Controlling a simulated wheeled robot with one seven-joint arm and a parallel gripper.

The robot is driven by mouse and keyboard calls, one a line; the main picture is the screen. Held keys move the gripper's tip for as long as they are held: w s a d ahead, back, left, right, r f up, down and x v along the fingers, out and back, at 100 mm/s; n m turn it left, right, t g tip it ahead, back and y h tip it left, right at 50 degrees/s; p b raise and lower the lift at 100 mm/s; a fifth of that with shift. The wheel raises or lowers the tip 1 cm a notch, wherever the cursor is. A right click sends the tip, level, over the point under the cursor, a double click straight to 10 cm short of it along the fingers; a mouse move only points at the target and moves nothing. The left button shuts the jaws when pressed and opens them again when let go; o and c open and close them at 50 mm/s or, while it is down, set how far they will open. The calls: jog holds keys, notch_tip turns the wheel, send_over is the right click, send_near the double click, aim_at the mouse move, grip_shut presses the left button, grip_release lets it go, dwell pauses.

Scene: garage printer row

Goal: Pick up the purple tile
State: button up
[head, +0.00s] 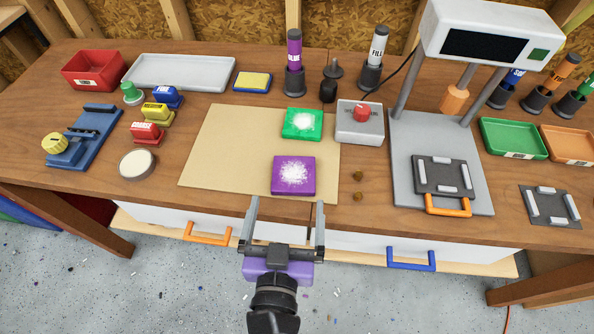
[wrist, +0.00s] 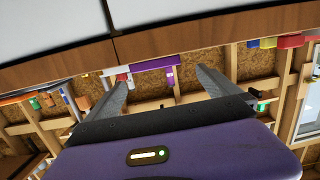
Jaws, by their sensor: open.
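The purple tile (head: 278,188) lies flat near the front edge of a tan mat (head: 215,150), with a patch of white powder on its top. A green tile (head: 288,125) with a similar white patch lies just behind it. My gripper (head: 287,206) is open and empty, in front of the bench's front edge. Its two fingers point toward the purple tile, apart from it. In the wrist view the scene looks upside down, and the purple tile (wrist: 150,64) shows as a thin strip between my fingers (wrist: 163,80).
A grey box with a red knob (head: 358,133) stands right of the green tile. Two small brown bits (head: 358,176) lie right of the purple tile. A press (head: 455,150) stands further right. Drawers with an orange handle (head: 207,237) and a blue handle (head: 411,265) are below.

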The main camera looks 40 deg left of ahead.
aim_at(294, 177)
jog(key=shift+w+a+m+h, duration=0.15)
jog(key=shift+w+m+h, duration=0.15)
jog(key=shift+w+m, duration=0.15)
jog(key=shift+p+x, duration=1.1)
jog(key=shift+x, duration=2.5)
jog(key=shift+f, duration=0.1)
jog(key=c, duration=1.4)
